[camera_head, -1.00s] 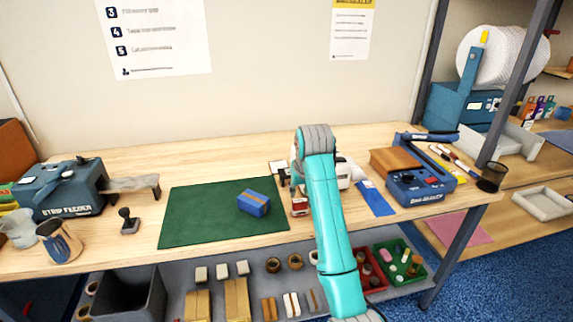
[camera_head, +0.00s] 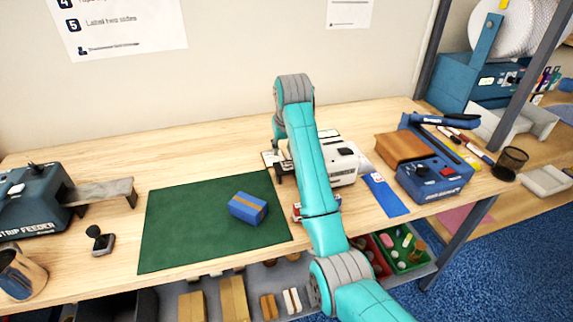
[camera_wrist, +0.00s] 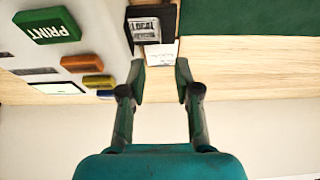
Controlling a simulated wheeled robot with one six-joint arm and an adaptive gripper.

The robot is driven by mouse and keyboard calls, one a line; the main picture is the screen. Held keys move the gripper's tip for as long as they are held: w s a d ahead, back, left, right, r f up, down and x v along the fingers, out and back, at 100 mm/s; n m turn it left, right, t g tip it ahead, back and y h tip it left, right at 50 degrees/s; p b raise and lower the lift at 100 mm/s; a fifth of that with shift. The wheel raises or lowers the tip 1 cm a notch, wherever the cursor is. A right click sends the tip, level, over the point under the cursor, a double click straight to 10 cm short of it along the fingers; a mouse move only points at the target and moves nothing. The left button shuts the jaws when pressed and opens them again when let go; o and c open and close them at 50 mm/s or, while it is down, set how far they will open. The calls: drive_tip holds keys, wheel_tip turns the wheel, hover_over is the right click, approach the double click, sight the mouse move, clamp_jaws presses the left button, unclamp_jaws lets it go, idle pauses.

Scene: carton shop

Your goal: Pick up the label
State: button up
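The label is a small white piece (camera_wrist: 162,52) with dark print near its upper edge in the wrist view. It lies at the black outlet (camera_wrist: 150,14) of the label printer. In the head view the label printer (camera_head: 347,163) is a white box partly hidden behind my arm. My gripper (camera_wrist: 160,68) is open, and its two fingertips stand on either side of the label's near end, with nothing clearly held. Whether the fingers touch the label cannot be told. In the head view my gripper is mostly hidden by my arm.
A blue box with a brown strip (camera_head: 249,207) lies on the green mat (camera_head: 180,225) left of my arm. A blue strip (camera_head: 385,195) and a blue sealing device (camera_head: 432,182) are right of the printer. The strip feeder (camera_head: 35,200) stands far left. The mat's left part is clear.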

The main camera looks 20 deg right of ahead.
sight(281, 166)
drive_tip(key=shift+s+x, duration=0.2)
drive_tip(key=shift+x, duration=1.5)
drive_tip(key=shift+s+x, duration=0.15)
drive_tip(key=shift+x, duration=1.55)
drive_tip(key=shift+f, duration=0.15)
clamp_jaws()
